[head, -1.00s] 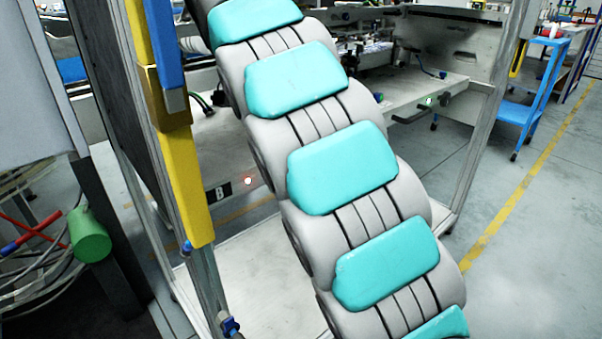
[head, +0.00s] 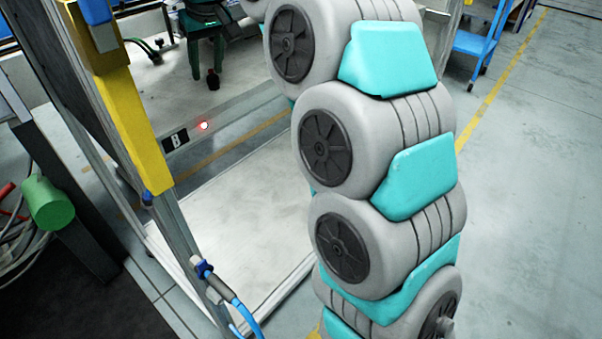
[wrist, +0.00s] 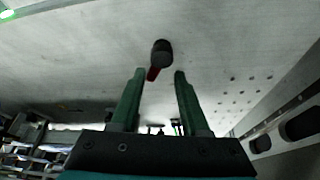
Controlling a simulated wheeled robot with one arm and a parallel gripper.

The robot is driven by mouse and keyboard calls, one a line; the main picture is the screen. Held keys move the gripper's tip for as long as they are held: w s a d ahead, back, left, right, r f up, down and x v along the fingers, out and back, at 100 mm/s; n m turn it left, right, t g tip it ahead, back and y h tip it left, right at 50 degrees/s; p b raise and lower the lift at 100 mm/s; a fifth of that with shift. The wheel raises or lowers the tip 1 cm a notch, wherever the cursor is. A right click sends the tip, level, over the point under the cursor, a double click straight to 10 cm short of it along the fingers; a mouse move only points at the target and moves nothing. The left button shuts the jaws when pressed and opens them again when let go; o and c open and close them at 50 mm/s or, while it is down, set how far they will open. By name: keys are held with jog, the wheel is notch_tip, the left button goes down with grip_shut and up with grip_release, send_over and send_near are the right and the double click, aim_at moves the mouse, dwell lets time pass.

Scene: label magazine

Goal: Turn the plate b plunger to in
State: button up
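The plunger has a dark round knob, seen in the head view (head: 213,79) on the pale plate behind the "B" label. In the wrist view the knob (wrist: 161,50) stands ahead of the fingers, with a red part below it. My gripper (head: 206,68) has green fingers and is over the plate close to the knob. In the wrist view my gripper (wrist: 160,74) is open, its fingertips on either side of the red part with gaps. I cannot tell whether anything touches.
A "B" label (head: 175,139) and a lit red lamp (head: 203,125) are on the plate's front edge. A yellow and metal frame post (head: 140,120) stands left of the plate. A blue cart (head: 480,45) is at the back right. The wrist view shows a green light (wrist: 6,14).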

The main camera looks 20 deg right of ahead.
aim_at(217, 76)
jog(key=n, duration=0.1)
jog(key=n+y+p, duration=0.1)
jog(key=n, duration=0.2)
jog(key=shift+s+a+r+g+y+p, duration=0.2)
jog(key=shift+a+r+g+y+p, duration=0.1)
jog(key=shift+a+g, duration=0.1)
jog(key=n+p, duration=0.1)
jog(key=n, duration=0.1)
jog(key=n+g+y+p, duration=0.1)
jog(key=n, duration=0.1)
jog(key=shift+s+a+f, duration=0.1)
jog(key=shift+s, duration=0.1)
jog(key=shift+v, duration=2.4)
jog(key=shift+s+d+b, duration=0.15)
jog(key=shift+d+b, duration=0.2)
jog(key=shift+d, duration=0.05)
jog(key=s+d+b, duration=0.1)
jog(key=s+d, duration=0.4)
jog(key=d, duration=0.5)
jog(key=s+f+m+h, duration=0.1)
jog(key=s+f+m, duration=0.1)
jog(key=s+f, duration=0.2)
jog(key=s+f+m+g+h, duration=0.1)
jog(key=s+f, duration=0.3)
jog(key=s, duration=0.6)
jog(key=s+f+m+g+h+p, duration=0.1)
jog(key=s+f+m, duration=0.2)
jog(key=s, duration=0.4)
jog(key=shift+s+f, duration=0.15)
jog(key=shift+f, duration=0.5)
